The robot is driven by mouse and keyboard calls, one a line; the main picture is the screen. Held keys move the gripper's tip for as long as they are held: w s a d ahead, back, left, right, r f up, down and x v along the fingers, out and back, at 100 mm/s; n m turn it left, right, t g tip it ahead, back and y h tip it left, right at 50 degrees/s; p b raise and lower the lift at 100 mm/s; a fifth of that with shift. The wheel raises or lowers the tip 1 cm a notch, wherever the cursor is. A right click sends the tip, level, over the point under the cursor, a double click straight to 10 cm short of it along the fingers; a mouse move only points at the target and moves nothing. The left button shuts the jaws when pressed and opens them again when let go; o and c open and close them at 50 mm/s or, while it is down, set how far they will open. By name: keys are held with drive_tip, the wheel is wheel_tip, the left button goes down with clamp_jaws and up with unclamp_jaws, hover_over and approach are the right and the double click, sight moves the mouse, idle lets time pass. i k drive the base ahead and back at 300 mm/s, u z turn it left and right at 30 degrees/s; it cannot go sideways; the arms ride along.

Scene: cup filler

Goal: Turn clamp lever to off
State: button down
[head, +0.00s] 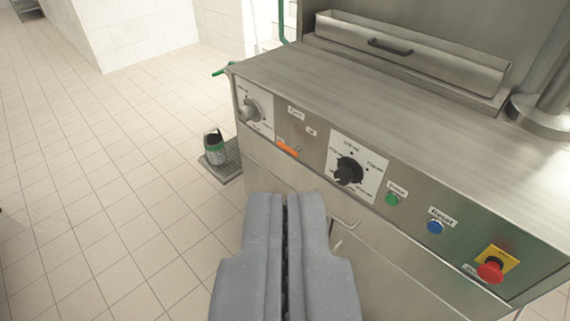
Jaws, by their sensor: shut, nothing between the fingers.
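The steel machine's front panel (300,165) carries several controls. A small orange lever (287,148) sticks out below two small labels on the left half; it is probably the clamp lever, but I cannot read the labels. It lies roughly level and slants slightly down to the right. My gripper (286,197) is shut and empty at the lower middle of the view. Its fingertips appear below the orange lever and are apart from it.
A black rotary knob (347,172) on a white plate is right of the lever, a grey knob (250,111) left. Green (392,200), blue (435,227) and red (490,271) buttons follow rightward. A handle (343,219) sits below. A canister (213,146) stands on a floor grate. Tiled floor is clear leftward.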

sight(294, 152)
drive_tip(key=z, duration=0.05)
drive_tip(key=k, duration=1.15)
drive_tip(key=u, duration=0.6)
drive_tip(key=i, duration=1.7)
drive_tip(key=z, duration=0.85)
